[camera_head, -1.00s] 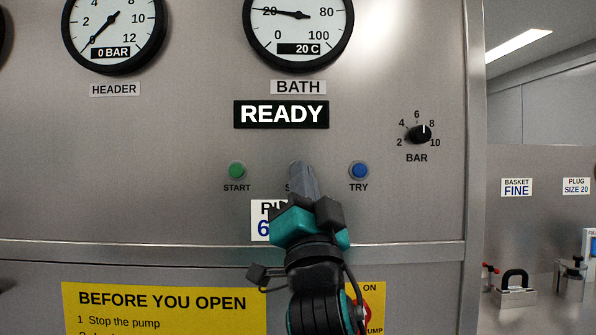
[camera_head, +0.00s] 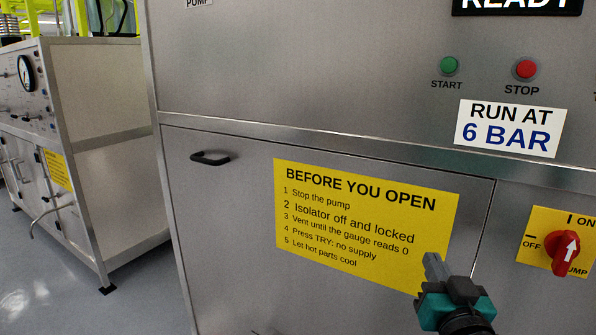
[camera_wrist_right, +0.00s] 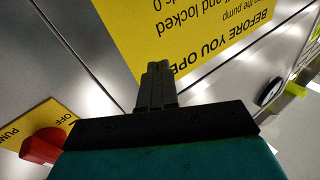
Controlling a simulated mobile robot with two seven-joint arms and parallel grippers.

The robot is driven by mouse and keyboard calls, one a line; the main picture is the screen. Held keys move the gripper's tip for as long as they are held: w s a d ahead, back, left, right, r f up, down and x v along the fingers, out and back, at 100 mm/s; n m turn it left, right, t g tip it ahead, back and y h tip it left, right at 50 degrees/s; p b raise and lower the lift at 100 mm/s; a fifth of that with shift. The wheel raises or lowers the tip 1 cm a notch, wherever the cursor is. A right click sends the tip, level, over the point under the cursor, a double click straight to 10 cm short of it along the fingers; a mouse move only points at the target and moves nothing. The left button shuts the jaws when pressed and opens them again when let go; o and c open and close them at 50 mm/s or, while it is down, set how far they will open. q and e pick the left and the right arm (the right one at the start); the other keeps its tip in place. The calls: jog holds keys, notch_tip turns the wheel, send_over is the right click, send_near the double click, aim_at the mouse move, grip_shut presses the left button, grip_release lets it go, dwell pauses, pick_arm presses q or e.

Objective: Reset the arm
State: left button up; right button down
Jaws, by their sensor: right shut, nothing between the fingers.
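My right gripper (camera_head: 436,268) is low in the head view, in front of the lower right corner of the yellow "BEFORE YOU OPEN" sign (camera_head: 365,213). Its fingers are together and empty. In the right wrist view the shut fingers (camera_wrist_right: 157,85) point toward the cabinet front, with the yellow sign (camera_wrist_right: 190,35) beyond them. I cannot tell the exact gap to the panel. My left gripper is not in view.
The panel carries a green START button (camera_head: 449,66), a red STOP button (camera_head: 525,69) and a "RUN AT 6 BAR" label (camera_head: 509,128). A red pump isolator (camera_head: 566,253) is right of my gripper. A door handle (camera_head: 210,158) sticks out at left. Open floor (camera_head: 150,300) lies left.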

jog(key=s+a+f+n+g+y, duration=0.1)
jog(key=s+f+g, duration=0.1)
jog(key=s+f, duration=0.4)
jog(key=s+a+f+n+g+y, duration=0.1)
jog(key=s+a+f+n+g, duration=0.1)
jog(key=s+f, duration=0.5)
jog(key=s+a+f+n+g+y, duration=0.1)
jog(key=s+f+g, duration=0.3)
jog(key=f, duration=1.1)
jog(key=s+a, duration=0.1)
jog(key=s, duration=0.2)
jog(key=shift+f+n+p, duration=0.3)
jog(key=shift+f+p, duration=0.05)
jog(key=shift+f, duration=0.05)
jog(key=shift+a, duration=0.1)
